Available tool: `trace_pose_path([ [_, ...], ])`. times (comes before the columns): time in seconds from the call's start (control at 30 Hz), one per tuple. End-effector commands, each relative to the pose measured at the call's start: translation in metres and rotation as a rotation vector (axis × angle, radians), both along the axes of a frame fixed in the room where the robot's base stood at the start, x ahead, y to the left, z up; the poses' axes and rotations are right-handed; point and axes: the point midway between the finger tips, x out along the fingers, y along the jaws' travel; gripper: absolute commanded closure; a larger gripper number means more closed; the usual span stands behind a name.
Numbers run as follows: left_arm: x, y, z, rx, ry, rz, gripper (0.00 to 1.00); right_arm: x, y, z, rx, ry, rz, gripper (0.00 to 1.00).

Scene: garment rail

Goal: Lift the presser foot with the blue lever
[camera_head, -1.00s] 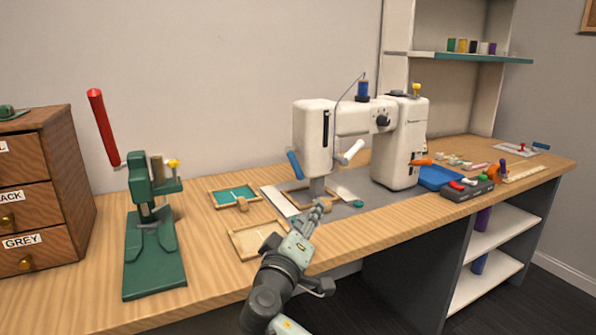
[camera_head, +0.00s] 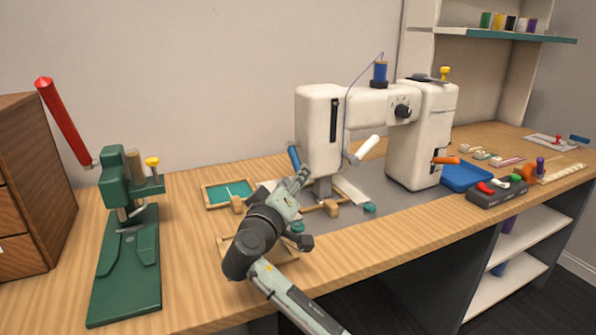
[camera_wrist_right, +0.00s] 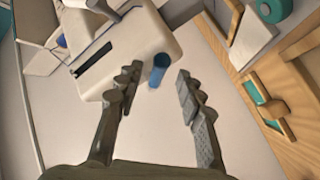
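The white sewing machine (camera_head: 322,120) stands on the wooden table, and its head also shows in the right wrist view (camera_wrist_right: 138,42). The blue lever (camera_head: 293,156) hangs tilted at the left side of the machine's head. The grey presser foot area (camera_head: 322,188) is below the head, partly hidden, so its height is unclear. My right gripper (camera_head: 303,176) is just below and in front of the lever. In the right wrist view, the gripper (camera_wrist_right: 157,77) is open, with the blue lever (camera_wrist_right: 158,70) between its fingertips and no clear contact. My left gripper is not in view.
A teal-filled wooden frame (camera_head: 229,194) lies left of the machine. A green press (camera_head: 128,240) with a red handle stands farther left. A white handle (camera_head: 366,149) sticks out right of the machine's head. A blue tray (camera_head: 466,177) lies to the right.

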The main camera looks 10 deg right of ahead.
Motion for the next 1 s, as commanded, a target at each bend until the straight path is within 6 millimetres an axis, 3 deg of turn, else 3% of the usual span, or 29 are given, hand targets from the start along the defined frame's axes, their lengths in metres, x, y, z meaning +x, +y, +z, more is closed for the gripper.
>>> trace_pose_path([
  [0.2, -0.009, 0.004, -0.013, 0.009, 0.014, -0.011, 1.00, 0.023, -0.010, 0.001, -0.003, -0.001, -0.001, 0.62],
  [0.53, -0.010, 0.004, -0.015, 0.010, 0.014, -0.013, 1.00, 0.027, -0.011, 0.000, 0.000, -0.001, 0.001, 0.62],
  [0.83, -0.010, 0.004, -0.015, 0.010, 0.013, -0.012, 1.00, 0.027, -0.011, 0.000, 0.000, 0.000, 0.000, 1.00],
  [1.0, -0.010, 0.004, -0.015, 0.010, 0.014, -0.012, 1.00, 0.027, -0.011, 0.000, 0.000, 0.000, 0.000, 1.00],
])
